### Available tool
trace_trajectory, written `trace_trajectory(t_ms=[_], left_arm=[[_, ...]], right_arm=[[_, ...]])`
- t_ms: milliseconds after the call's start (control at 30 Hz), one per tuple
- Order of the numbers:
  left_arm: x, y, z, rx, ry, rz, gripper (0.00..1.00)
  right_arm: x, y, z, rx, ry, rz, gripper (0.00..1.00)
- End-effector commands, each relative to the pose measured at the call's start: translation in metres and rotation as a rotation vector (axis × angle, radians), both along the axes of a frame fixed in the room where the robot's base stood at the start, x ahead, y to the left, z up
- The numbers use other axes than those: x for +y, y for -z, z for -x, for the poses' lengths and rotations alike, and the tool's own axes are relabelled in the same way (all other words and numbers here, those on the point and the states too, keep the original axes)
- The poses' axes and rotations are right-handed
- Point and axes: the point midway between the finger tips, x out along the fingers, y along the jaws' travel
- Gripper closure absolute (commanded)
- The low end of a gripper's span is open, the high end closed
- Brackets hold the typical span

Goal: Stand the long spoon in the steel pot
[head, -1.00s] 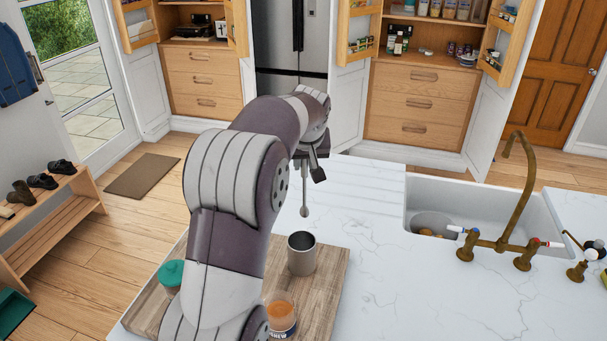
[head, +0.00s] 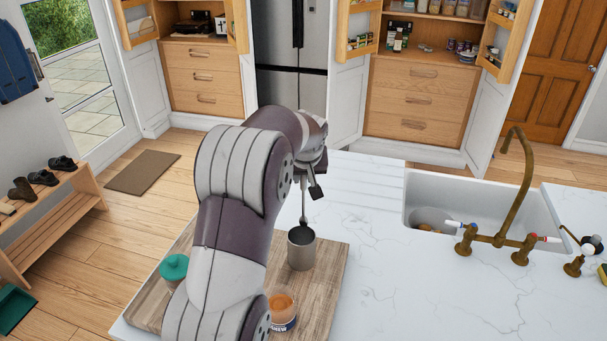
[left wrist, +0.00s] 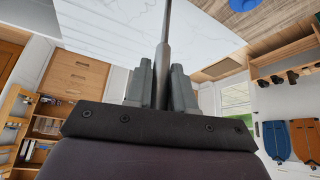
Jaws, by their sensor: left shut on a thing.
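The steel pot (head: 301,254) is a grey cylinder standing upright on the wooden board, open at the top. My left gripper (head: 304,179) is above and behind it in the head view, partly hidden by my arm. It is shut on the long spoon (head: 303,205), which hangs nearly upright, bowl end down. The spoon's lower end shows right at the pot's far rim; I cannot tell whether it is just inside or behind it. In the left wrist view the fingers (left wrist: 161,88) close on the spoon's thin handle (left wrist: 165,45). My right gripper is not in view.
The wooden board (head: 327,290) also holds a teal-lidded container (head: 174,267) and an orange-topped jar (head: 282,308), beside my arm. A white sink (head: 420,195) with a brass tap (head: 525,185) lies to the right. The marble counter (head: 380,270) between is clear.

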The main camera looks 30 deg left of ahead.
Motion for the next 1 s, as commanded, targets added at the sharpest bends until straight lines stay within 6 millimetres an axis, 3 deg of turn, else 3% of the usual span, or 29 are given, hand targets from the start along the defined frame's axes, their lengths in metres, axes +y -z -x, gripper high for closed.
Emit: trace_trajectory(t_ms=[33,67,133,400,533,567,800,1000], left_arm=[[0.0,-0.001,0.0,-0.001,0.0,-0.001,1.0],[0.0,0.0,0.0,0.0,0.0,0.0,0.73],[0.0,0.0,0.0,0.0,0.0,0.0,0.51],[0.0,-0.001,0.0,0.0,0.0,0.0,0.51],[0.0,-0.022,0.0,0.0,0.0,0.0,0.51],[-0.002,-0.018,0.002,-0.003,0.0,-0.001,0.51],[-0.02,-0.072,0.031,-0.006,0.001,0.0,0.51],[-0.03,-0.108,0.048,-0.001,0.001,0.0,0.51]], right_arm=[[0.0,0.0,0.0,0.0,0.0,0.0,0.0],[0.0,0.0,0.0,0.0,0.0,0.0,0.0],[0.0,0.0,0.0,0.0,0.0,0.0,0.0],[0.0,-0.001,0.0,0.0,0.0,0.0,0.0],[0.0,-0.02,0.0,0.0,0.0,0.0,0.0],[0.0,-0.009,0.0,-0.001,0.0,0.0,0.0],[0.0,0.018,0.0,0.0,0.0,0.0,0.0],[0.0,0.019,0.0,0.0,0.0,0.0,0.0]])
